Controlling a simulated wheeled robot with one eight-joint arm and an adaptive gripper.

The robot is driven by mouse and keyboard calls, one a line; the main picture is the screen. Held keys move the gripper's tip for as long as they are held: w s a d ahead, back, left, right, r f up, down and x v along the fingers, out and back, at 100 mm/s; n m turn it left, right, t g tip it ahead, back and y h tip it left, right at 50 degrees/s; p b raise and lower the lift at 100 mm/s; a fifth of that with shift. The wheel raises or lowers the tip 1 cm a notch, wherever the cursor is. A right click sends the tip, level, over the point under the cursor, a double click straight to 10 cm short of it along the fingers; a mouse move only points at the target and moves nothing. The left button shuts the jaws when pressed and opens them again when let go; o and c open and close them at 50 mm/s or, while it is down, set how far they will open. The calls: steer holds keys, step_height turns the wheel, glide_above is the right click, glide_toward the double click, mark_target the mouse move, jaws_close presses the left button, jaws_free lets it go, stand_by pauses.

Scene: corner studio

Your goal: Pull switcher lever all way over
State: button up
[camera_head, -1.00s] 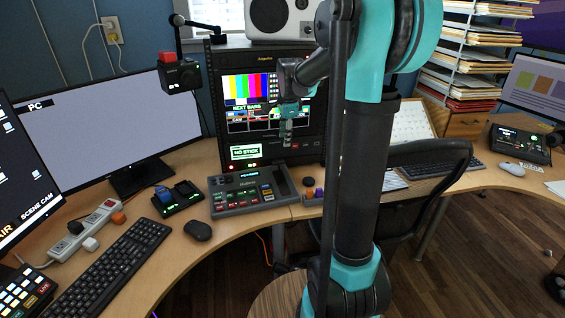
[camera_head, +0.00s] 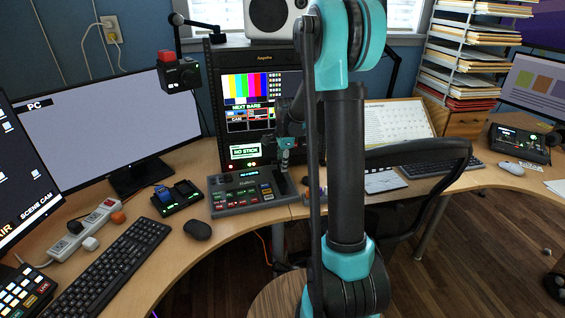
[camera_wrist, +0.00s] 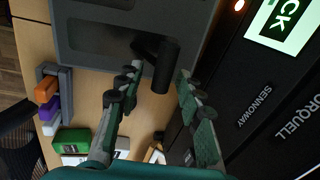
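The switcher (camera_head: 240,194) is a dark grey panel with lit buttons on the desk, in front of the rack monitor. In the wrist view its plain grey top (camera_wrist: 105,37) fills the upper middle. Its lever (camera_wrist: 162,65) is a black bar handle that projects towards my gripper. My gripper (camera_wrist: 160,74) is open, with a green-grey finger on each side of the lever's end; a gap shows on both sides. In the head view my gripper (camera_head: 285,158) hangs over the right end of the switcher and hides part of the lever area.
The rack monitor (camera_head: 248,100) with colour bars stands close behind my gripper. A holder with orange, purple and white pieces (camera_wrist: 48,103) and a green box (camera_wrist: 73,139) lie near the switcher. A mouse (camera_head: 198,230) and a keyboard (camera_head: 120,262) lie to the left.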

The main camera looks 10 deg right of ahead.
steer(key=shift+c, duration=0.5)
jaws_close()
